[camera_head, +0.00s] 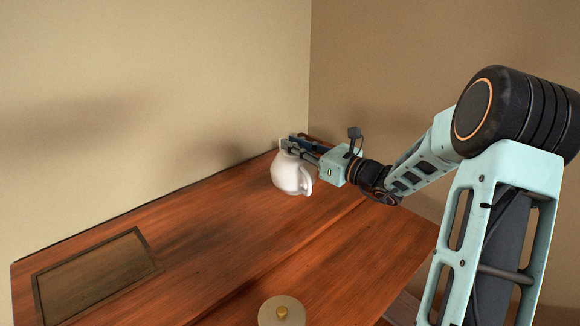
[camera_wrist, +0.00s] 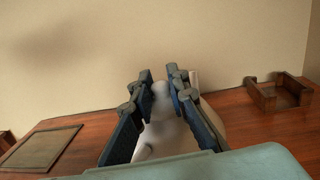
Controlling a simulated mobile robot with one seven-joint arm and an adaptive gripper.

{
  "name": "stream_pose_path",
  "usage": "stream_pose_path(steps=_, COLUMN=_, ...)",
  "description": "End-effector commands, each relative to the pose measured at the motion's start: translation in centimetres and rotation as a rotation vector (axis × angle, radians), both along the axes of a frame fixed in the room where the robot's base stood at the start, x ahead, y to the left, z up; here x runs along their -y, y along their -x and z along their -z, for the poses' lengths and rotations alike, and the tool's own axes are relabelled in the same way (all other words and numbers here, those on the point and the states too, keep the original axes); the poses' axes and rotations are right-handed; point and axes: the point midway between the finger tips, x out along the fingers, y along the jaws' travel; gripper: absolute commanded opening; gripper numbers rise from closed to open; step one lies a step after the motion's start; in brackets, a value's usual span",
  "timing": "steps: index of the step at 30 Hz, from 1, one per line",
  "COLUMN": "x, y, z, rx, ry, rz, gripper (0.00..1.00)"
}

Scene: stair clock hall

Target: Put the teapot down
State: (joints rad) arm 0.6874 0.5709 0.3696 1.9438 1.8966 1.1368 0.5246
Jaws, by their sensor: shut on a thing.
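The white teapot (camera_head: 289,176) is at the far end of the wooden desk, close to the back corner. My gripper (camera_head: 290,146) is at its upper part and is shut on it. In the wrist view the two fingers of my gripper (camera_wrist: 160,88) lie on either side of the teapot's top, with the white teapot body (camera_wrist: 157,136) between and below them. The teapot looks roughly upright or slightly tilted. I cannot tell whether its base touches the desk or is just above it.
The wooden desk (camera_head: 220,235) has a dark-framed panel (camera_head: 95,270) at left and a round beige disc with a brass knob (camera_head: 282,313) at the front. An open wooden tray (camera_wrist: 280,94) stands at right in the wrist view. The middle of the desk is bare. Walls close the back.

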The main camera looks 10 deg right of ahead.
Motion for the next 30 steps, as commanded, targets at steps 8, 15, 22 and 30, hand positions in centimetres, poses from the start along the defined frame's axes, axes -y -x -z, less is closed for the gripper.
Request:
stream_pose_path(steps=8, x=0.0, y=-2.9, z=3.5, rx=0.003, ry=-0.001, rz=-0.001, gripper=0.00)
stream_pose_path(steps=15, x=0.0, y=-3.8, z=4.5, rx=0.003, ry=-0.001, rz=0.000, gripper=0.00)
stream_pose_path(steps=22, x=0.0, y=-3.9, z=7.5, rx=-0.001, ry=-0.002, rz=0.000, gripper=0.00)
stream_pose_path(steps=30, x=0.0, y=-3.9, z=7.6, rx=0.002, ry=-0.001, rz=0.000, gripper=0.00)
